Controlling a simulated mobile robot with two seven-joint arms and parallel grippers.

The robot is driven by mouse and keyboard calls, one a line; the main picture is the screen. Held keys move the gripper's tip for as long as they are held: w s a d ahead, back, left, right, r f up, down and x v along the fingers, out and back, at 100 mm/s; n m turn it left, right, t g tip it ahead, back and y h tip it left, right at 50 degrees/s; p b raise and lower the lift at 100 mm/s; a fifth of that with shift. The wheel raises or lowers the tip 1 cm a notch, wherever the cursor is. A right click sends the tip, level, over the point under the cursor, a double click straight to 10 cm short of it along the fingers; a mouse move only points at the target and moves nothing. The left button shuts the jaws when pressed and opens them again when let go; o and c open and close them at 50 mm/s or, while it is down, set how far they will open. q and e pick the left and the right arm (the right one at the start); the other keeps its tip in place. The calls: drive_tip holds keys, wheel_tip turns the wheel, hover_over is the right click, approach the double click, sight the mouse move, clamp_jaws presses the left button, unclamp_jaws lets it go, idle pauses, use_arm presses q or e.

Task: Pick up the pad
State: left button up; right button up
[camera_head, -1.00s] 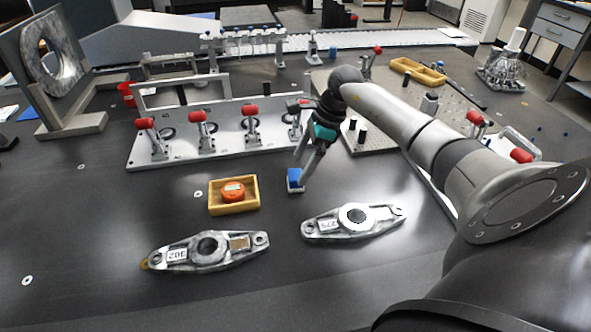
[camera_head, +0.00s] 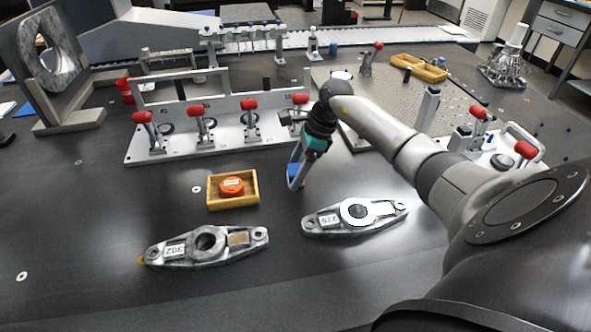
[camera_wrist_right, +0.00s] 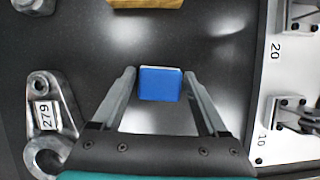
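The pad, a small blue block (camera_head: 294,171), is on the dark table in the head view, partly hidden by a finger of my right gripper. My right gripper (camera_head: 297,180) reaches down over it. In the right wrist view the blue pad (camera_wrist_right: 160,84) shows between the two fingertips of the right gripper (camera_wrist_right: 159,75). The fingers are spread, with a narrow dark gap on each side of the pad. Whether either finger touches it is hard to tell. My left gripper is not in view.
A wooden tray (camera_head: 216,205) with an orange puck (camera_head: 231,186) sits left of the pad. Two metal castings (camera_head: 180,256) (camera_head: 325,227) lie in front. A clamp fixture (camera_head: 190,152) with red-handled clamps stands behind. The table's front left is clear.

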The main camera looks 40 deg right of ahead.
sight(296, 169)
drive_tip(key=c, duration=1)
drive_tip(key=shift+r, duration=0.15)
drive_tip(key=shift+r, duration=0.55)
wheel_tip(296, 169, up, 8)
drive_tip(key=p, duration=0.2)
drive_tip(key=shift+f+p, duration=0.25)
drive_tip(key=shift+p, duration=0.15)
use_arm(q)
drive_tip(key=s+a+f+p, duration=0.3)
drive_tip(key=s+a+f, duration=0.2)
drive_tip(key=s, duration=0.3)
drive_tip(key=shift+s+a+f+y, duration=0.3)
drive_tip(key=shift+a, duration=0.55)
use_arm(e)
drive_tip(key=shift+r, duration=5.6)
